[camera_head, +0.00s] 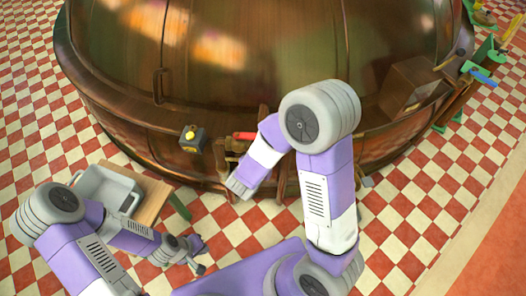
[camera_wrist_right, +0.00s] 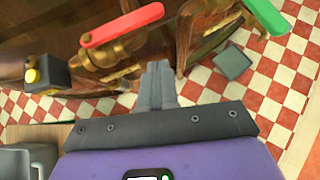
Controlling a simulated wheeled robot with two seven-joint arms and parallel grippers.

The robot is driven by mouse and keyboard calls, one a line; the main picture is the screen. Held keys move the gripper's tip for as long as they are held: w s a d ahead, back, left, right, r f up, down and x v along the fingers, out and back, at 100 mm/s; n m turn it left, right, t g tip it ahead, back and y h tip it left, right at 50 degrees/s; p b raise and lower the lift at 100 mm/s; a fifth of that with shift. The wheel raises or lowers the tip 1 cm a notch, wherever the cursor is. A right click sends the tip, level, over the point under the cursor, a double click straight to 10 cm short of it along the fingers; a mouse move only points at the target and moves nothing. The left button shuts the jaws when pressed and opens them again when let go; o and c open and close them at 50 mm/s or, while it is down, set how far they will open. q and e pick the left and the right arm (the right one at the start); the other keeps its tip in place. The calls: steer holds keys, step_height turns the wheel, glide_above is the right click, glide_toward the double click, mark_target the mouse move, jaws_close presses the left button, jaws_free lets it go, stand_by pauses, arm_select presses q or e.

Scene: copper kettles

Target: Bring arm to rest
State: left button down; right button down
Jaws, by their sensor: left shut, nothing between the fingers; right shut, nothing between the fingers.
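My right arm reaches in from the lower right and bends down in front of the large copper kettle (camera_head: 240,60). In the right wrist view my right gripper (camera_wrist_right: 157,68) is shut and empty, its fingers together and pointing toward the kettle's base. A valve with a red handle (camera_wrist_right: 122,24) is just left of the fingers, apart from them in the picture. The red handle also shows in the head view (camera_head: 244,135). My left arm is folded at the lower left. My left gripper (camera_head: 196,262) is shut and empty beside the small wooden table (camera_head: 153,205).
A grey bin (camera_head: 108,188) stands on the table. A dark box with a yellow button (camera_head: 192,139) is at the kettle's rim. A green handle (camera_wrist_right: 267,15) is at the wrist view's upper right. Checkered floor (camera_head: 440,190) is open at the right.

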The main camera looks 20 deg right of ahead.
steer(key=shift+v, duration=0.9)
steer(key=shift+s, duration=0.1)
steer(key=s+a+f+m+g+y+p, duration=0.2)
steer(key=s+a+f+m+g+y, duration=0.15)
steer(key=s+f+m+g, duration=0.85)
steer(key=s+a+f+m+t+y, duration=0.1)
steer(key=s+a+m+t+y, duration=0.1)
steer(key=s+a+m+y, duration=0.4)
steer(key=w+d+f+m+t+p, duration=0.1)
steer(key=w+f+m+t, duration=0.2)
steer(key=m, duration=0.9)
steer(key=shift+w+d+f+m+y, duration=0.15)
steer(key=shift+w+f+m+y, duration=0.25)
steer(key=shift+w, duration=0.7)
